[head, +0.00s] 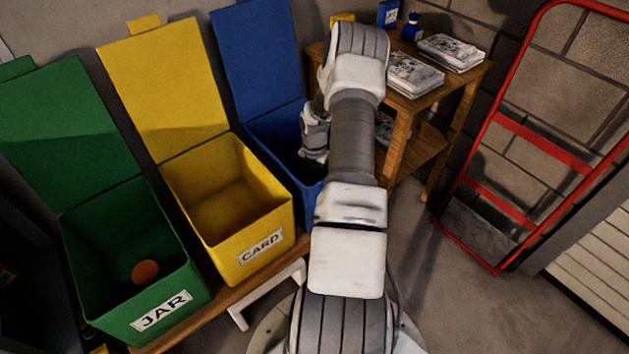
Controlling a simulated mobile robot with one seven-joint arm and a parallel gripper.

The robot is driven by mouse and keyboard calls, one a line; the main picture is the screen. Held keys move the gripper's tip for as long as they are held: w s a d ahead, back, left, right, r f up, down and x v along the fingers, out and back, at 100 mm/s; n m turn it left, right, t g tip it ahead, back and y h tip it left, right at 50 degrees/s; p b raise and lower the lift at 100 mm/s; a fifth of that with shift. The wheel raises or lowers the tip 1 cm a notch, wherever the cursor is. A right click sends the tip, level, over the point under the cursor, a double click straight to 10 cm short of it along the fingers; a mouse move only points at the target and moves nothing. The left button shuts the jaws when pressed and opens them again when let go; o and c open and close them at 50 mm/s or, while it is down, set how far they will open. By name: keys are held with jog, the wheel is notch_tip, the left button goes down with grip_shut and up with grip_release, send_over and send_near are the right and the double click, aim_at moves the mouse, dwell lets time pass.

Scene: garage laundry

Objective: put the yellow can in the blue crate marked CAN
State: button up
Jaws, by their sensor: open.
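The blue crate (282,140) stands with its lid up, right of the yellow crate. My arm covers its front, so its label cannot be read. My gripper (313,158) points down over the right part of the blue crate's opening. It is open, and its fingertips show only dimly against the dark inside. I cannot make out a yellow can for sure. A small yellow thing (342,18) shows at the back of the wooden table, partly behind my arm; its shape is unclear. The blue crate's floor is dark and mostly hidden.
A yellow crate marked CARD (281,214) and a green crate marked JAR (190,276), with an orange round thing (145,272) inside, stand left. The wooden table (399,122) holds paper stacks (452,53). A red hand truck (543,143) leans right; floor between is clear.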

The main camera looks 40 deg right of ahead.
notch_tip(320, 180, up, 11)
jog(key=p, duration=0.3)
jog(key=shift+p, duration=0.35)
